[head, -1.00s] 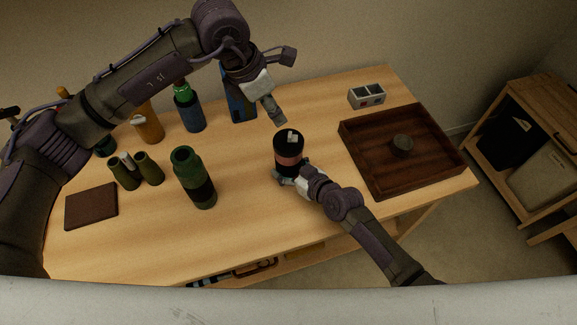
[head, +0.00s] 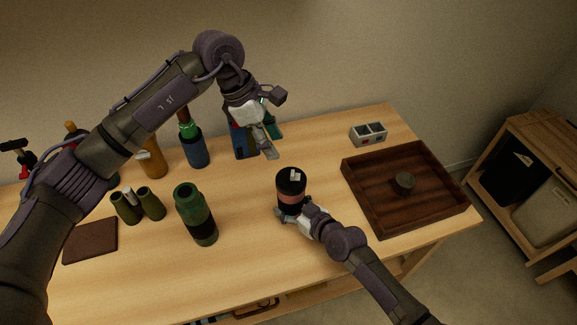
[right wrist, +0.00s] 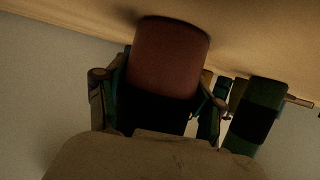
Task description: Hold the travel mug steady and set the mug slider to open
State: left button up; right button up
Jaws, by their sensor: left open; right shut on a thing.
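The travel mug (head: 291,190) stands upright on the table, black with a reddish band and a small light slider (head: 295,175) on its dark lid. The slider's exact setting is too small to tell. My right gripper (head: 284,214) is shut around the mug's lower body from the front. The right wrist view shows the mug (right wrist: 170,60) between its two fingers. My left gripper (head: 271,148) is open and empty, pointing down above and behind the mug, a little to its left, apart from the lid.
A green flask (head: 196,213), binoculars (head: 138,204) and a brown notebook (head: 90,241) are to the left. Bottles stand behind. A small grey box (head: 368,134) sits at the back right.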

aim_at(292, 172)
pick_arm(q)
jog(key=x, duration=0.9)
jog(key=shift+f, duration=0.15)
grip_shut()
